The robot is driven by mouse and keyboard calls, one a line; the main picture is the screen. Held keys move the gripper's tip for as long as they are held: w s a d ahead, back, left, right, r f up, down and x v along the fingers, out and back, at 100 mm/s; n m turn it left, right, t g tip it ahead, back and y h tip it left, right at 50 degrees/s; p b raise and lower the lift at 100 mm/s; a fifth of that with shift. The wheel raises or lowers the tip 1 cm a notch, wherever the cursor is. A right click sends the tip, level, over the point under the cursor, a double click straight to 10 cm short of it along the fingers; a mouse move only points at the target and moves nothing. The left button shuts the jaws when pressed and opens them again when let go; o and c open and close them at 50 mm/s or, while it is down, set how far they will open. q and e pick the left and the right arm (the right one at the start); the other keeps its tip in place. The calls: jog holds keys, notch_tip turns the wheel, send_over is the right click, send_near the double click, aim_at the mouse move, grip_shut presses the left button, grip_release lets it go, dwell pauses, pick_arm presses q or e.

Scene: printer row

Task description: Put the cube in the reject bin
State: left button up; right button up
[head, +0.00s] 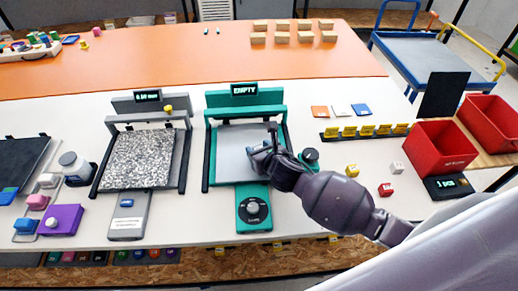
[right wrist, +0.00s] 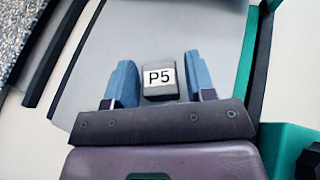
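A dark grey cube marked P5 (right wrist: 160,80) sits on the light grey plate of the green machine, between the blue fingers of my right gripper (right wrist: 162,84) in the right wrist view. The fingers are open on either side of it, with small gaps. In the head view my right gripper (head: 262,149) is low over that plate (head: 230,160), under a display reading EMPTY, and I cannot make out the cube there. Two red bins stand at the right, a nearer one (head: 440,160) and a farther one (head: 497,125); I cannot read which is the reject bin. My left gripper is not in view.
A second machine with a speckled plate (head: 140,160) stands to the left. Yellow (head: 352,170), white (head: 397,168) and red (head: 386,189) cubes lie between my arm and the bins. A black panel (head: 444,94) stands behind the nearer bin. A blue cart (head: 430,60) is beyond the table.

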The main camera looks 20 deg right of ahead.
jog(key=shift+o, duration=0.5)
jog(key=shift+r, duration=0.1)
